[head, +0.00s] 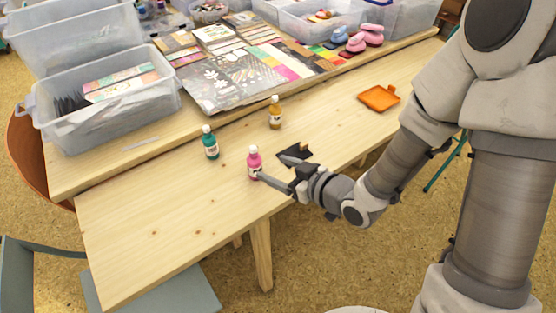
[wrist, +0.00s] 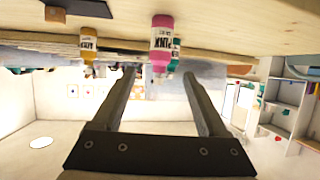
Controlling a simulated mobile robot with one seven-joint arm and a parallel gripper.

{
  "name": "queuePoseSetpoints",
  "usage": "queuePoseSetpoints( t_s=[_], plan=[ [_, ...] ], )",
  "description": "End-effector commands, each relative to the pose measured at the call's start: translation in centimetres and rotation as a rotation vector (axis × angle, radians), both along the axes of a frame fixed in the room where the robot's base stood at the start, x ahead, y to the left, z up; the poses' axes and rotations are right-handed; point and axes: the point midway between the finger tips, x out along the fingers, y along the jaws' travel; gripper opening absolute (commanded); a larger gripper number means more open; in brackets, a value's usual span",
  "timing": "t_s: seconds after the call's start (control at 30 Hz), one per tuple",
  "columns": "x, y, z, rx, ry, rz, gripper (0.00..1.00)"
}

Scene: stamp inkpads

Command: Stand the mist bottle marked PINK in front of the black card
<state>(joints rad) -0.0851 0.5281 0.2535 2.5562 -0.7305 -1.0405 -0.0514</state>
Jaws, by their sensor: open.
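The pink mist bottle (head: 254,163) stands upright on the near table in the head view. In the wrist view, which is upside down, its label reads PINK (wrist: 161,42). My gripper (head: 270,167) is low over the table, open and empty, with its fingers pointing toward the bottle. In the wrist view the bottle appears ahead, between the two fingertips (wrist: 158,72); whether it sits inside them I cannot tell. The black card (head: 297,153) lies right of the bottle, partly hidden by one finger. A dark piece at the top left of the wrist view looks like the card (wrist: 90,9).
A green bottle (head: 210,143) stands left of the pink one, and an amber bottle (head: 275,112) stands behind. An orange pad (head: 379,97) lies at the right. A clear bin (head: 110,112) and papers occupy the back table. The near table's left part is clear.

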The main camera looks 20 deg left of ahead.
Motion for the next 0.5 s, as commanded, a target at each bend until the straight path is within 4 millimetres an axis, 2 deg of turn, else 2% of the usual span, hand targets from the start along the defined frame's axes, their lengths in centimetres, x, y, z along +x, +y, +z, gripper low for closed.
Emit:
queuePoseSetpoints(
  t_s=[0.33,0.5],
  plan=[
    [0.2,-0.4,0.1,-0.015,-0.003,-0.009,0.76],
    [2.2,-2.8,1.0,-0.121,-0.020,-0.084,0.76]
  ],
)
